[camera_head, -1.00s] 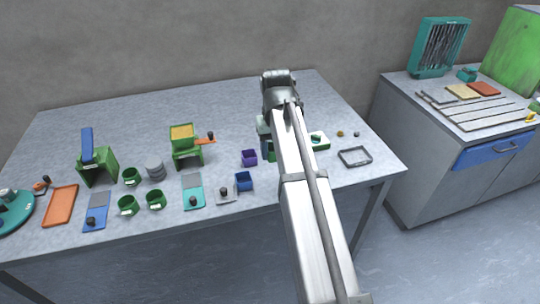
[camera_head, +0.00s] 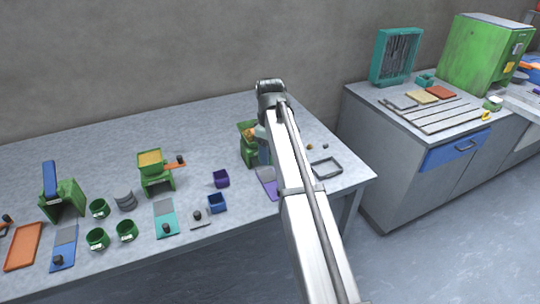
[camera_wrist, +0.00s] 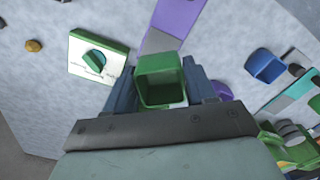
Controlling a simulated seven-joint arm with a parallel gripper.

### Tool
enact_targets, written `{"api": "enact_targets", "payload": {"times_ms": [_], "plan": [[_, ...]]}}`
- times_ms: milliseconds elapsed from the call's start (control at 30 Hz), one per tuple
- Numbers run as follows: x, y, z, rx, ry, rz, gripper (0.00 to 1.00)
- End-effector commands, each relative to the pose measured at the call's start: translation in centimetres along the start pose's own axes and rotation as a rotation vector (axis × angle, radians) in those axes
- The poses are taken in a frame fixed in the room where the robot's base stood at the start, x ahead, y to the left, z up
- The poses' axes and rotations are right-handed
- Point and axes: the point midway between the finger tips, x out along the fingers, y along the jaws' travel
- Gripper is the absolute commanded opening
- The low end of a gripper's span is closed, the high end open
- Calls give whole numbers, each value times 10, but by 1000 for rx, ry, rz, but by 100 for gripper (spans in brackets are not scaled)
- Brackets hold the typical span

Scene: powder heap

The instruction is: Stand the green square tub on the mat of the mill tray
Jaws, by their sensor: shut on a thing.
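My gripper (camera_wrist: 160,88) is shut on the green square tub (camera_wrist: 159,66), with a blue-grey finger on each side. In the wrist view the tub is open-topped and its inside looks empty. Just beyond it lies a purple tray (camera_wrist: 181,14) with a grey mat (camera_wrist: 159,42) on its nearer part. The tub is short of the mat in this view; I cannot tell its height above the table. In the head view the purple tray (camera_head: 271,188) shows left of my arm, in front of a green machine (camera_head: 246,145), perhaps the mill. My arm hides the tub there.
A white panel with a green knob (camera_wrist: 95,58) lies left of the tub in the wrist view. A purple tub (camera_head: 221,179), a blue tub (camera_head: 217,203) and a teal tray (camera_head: 166,222) stand to the left. A dark frame (camera_head: 327,167) lies right of my arm.

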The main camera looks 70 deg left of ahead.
Motion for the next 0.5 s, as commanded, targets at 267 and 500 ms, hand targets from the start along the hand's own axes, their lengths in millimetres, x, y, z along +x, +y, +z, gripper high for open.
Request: {"api": "enact_targets", "payload": {"times_ms": [267,500], "plan": [[-2,7,-6,-397,5,9,25],[-2,7,-7,-702,6,14,25]]}}
